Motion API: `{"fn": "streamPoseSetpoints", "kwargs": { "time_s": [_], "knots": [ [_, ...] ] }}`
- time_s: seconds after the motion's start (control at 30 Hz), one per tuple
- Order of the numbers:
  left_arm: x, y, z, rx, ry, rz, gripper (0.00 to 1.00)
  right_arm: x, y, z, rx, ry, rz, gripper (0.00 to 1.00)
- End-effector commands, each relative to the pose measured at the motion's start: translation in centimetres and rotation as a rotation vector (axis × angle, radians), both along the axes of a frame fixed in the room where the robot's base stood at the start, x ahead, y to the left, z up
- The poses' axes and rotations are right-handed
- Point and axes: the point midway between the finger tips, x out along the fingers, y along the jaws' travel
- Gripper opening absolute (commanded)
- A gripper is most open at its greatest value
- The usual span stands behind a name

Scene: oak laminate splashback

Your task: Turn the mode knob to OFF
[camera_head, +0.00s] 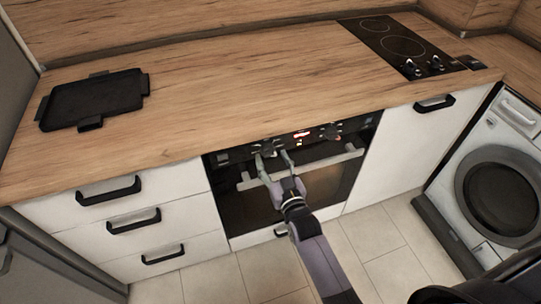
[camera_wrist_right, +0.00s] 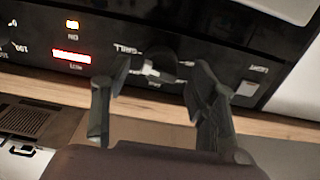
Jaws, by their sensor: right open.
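The mode knob (camera_head: 267,148) is a dark round knob at the left of the black oven's control panel. In the right wrist view the knob (camera_wrist_right: 157,67) has labels around it, one reading GRILL; all lettering there appears upside down. I cannot tell clearly which label its pointer faces. My right gripper (camera_head: 272,158) is open in front of the knob. In the wrist view its two fingers (camera_wrist_right: 158,92) stand on either side of the knob, and I cannot tell whether they touch it. My left gripper is not in view.
A lit red display (camera_head: 302,134) sits between the mode knob and another knob (camera_head: 331,132). The oven handle (camera_head: 300,168) runs below the panel. A black tray (camera_head: 95,98) and a hob (camera_head: 400,45) are on the wooden worktop. A washing machine (camera_head: 500,190) stands right.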

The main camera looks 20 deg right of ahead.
Motion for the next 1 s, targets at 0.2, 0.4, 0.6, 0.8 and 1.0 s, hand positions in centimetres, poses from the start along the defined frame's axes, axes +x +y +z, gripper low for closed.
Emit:
{"fn": "streamPoseSetpoints", "kwargs": {
  "time_s": [0.2,0.4,0.6,0.8,1.0],
  "knots": [
    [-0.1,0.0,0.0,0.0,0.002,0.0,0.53,2.0,0.0,0.0,0.0,0.001,0.0,0.54],
    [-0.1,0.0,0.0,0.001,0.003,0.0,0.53,2.2,0.1,0.0,0.0,0.001,0.0,0.54],
    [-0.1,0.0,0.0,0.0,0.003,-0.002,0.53,2.1,0.1,0.0,0.0,0.001,0.0,0.48],
    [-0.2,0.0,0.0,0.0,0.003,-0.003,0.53,2.1,0.1,0.0,0.0,0.001,0.0,0.34],
    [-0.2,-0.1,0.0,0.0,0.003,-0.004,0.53,2.1,0.1,0.0,0.0,0.001,0.0,0.21]
  ]
}}
